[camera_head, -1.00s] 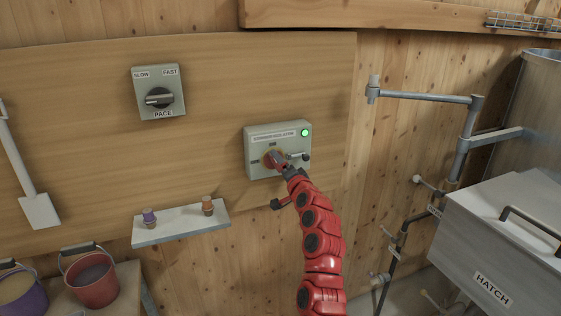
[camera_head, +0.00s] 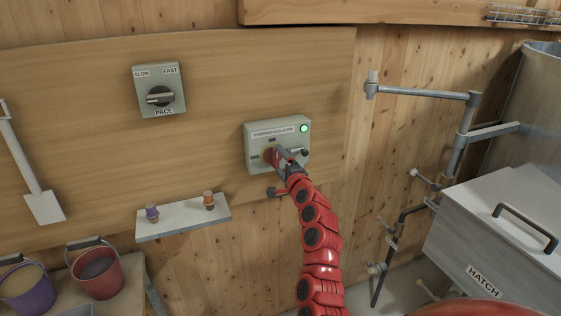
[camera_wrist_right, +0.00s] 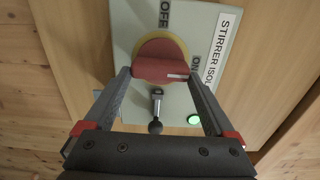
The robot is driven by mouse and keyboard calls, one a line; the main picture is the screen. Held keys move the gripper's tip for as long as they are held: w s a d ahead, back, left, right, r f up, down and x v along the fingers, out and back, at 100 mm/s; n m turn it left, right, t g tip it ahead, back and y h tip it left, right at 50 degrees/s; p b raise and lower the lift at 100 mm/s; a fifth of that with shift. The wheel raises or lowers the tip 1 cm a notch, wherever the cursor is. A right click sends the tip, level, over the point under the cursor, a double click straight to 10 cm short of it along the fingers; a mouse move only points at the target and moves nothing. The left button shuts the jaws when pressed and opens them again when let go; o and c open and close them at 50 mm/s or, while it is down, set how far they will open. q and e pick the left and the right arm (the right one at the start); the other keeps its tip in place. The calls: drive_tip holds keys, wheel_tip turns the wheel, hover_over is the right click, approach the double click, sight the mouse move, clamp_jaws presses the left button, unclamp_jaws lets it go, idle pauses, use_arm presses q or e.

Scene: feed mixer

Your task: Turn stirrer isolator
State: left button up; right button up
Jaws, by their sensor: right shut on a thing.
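The stirrer isolator (camera_head: 257,137) is a grey box on the wooden wall panel, with a lit green lamp (camera_head: 304,128). Its red rotary knob (camera_wrist_right: 160,62) sits on a yellow disc; the white mark on the knob is on the side of the ON label (camera_wrist_right: 195,66), and OFF (camera_wrist_right: 165,14) is at the top of the right wrist view. My right gripper (camera_head: 276,155) is at the box, its fingers (camera_wrist_right: 164,76) on either side of the knob, shut on it. A small metal pin with a black ball (camera_wrist_right: 155,126) stands beside the knob. My left gripper is not in view.
A PACE dial box (camera_head: 143,84) is up and to the left. A small shelf (camera_head: 182,229) with two stoppered items is below left. Buckets (camera_head: 100,283) stand at lower left. Pipes (camera_head: 420,94) and a HATCH box (camera_head: 470,220) are on the right.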

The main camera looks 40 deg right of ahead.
drive_tip(key=o, duration=1.1)
drive_tip(key=shift+c, duration=0.2)
drive_tip(key=b+v, duration=0.6)
drive_tip(key=v, duration=1.1)
drive_tip(key=shift+s, duration=0.25)
drive_tip(key=shift+d+f, duration=0.1)
